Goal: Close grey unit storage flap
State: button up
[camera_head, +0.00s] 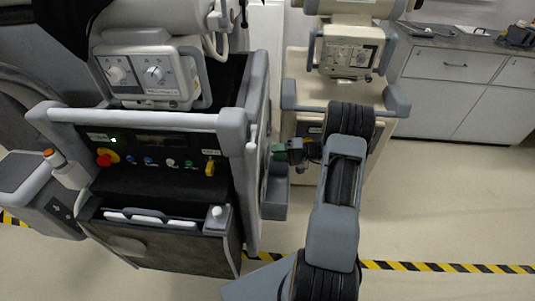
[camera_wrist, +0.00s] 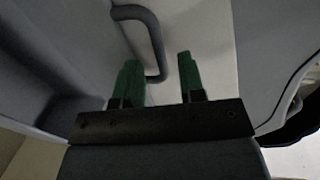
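The grey unit (camera_head: 140,122) stands at the left in the head view, with a control panel on its front. Below the panel is a storage bin with a dark front flap (camera_head: 165,250); it appears tilted out, with white items showing along its open top. My gripper (camera_head: 277,151) is beside the unit's right side, above a small grey side box (camera_head: 275,192). In the wrist view my gripper (camera_wrist: 160,82) has its green fingers apart. A curved grey handle (camera_wrist: 152,35) on a pale panel shows beyond them, its lower end between the fingers in the picture. Contact cannot be told.
A beige cart (camera_head: 300,92) with a boxed device (camera_head: 348,52) stands behind my arm. White cabinets (camera_head: 455,90) line the back right. Yellow-black tape (camera_head: 440,267) crosses the floor. The floor at right is clear.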

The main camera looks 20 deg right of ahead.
aim_at(268, 152)
jog(key=shift+x, duration=1.9)
jog(key=shift+c, duration=0.4)
grip_shut()
